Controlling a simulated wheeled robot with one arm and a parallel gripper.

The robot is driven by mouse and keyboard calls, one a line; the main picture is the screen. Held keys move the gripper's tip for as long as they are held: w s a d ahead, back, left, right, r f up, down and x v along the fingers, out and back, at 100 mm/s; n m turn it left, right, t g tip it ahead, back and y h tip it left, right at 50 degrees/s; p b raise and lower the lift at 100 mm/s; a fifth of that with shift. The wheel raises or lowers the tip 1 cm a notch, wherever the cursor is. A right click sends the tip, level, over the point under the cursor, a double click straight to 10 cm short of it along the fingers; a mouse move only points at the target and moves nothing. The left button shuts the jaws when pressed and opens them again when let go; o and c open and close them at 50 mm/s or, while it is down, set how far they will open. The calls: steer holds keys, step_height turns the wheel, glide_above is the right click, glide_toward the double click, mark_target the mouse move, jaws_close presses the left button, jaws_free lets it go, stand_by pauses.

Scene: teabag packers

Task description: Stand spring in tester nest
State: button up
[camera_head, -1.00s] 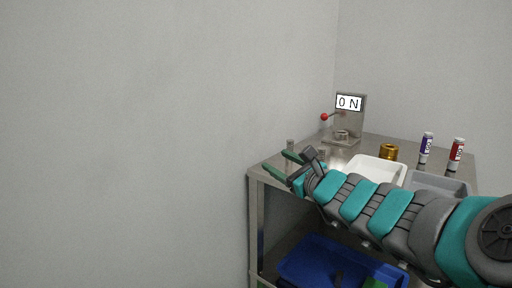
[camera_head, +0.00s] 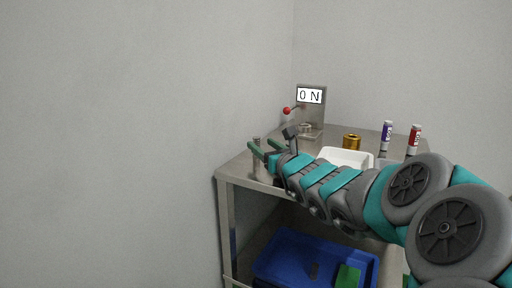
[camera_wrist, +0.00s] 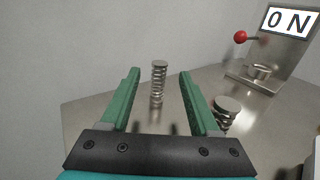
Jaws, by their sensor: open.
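A metal coil spring (camera_wrist: 158,84) with a flat cap stands upright on the table, seen between my gripper's fingers in the wrist view and apart from them. Its top (camera_head: 256,140) shows just behind the fingertips in the head view. A second capped spring (camera_wrist: 228,114) stands right of the right finger, partly hidden by it. My gripper (camera_wrist: 160,76) is open and empty; it also shows in the head view (camera_head: 260,147). The tester (camera_head: 314,115) has an "ON" display, a red-knobbed lever and a ring-shaped nest (camera_wrist: 259,71) at its foot, which looks empty.
The steel table (camera_head: 232,165) also holds a brass cylinder (camera_head: 352,141), a white tray (camera_head: 345,154), a blue-labelled tube (camera_head: 387,135) and a red-labelled tube (camera_head: 414,139). A blue bin (camera_head: 300,262) sits on the lower shelf. A wall stands behind the table.

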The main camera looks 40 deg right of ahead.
mark_target(258, 141)
steer(key=shift+p+x, duration=0.3)
steer(key=shift+x, duration=1.9)
steer(key=shift+r, duration=0.1)
steer(key=shift+c, duration=0.3)
jaws_close()
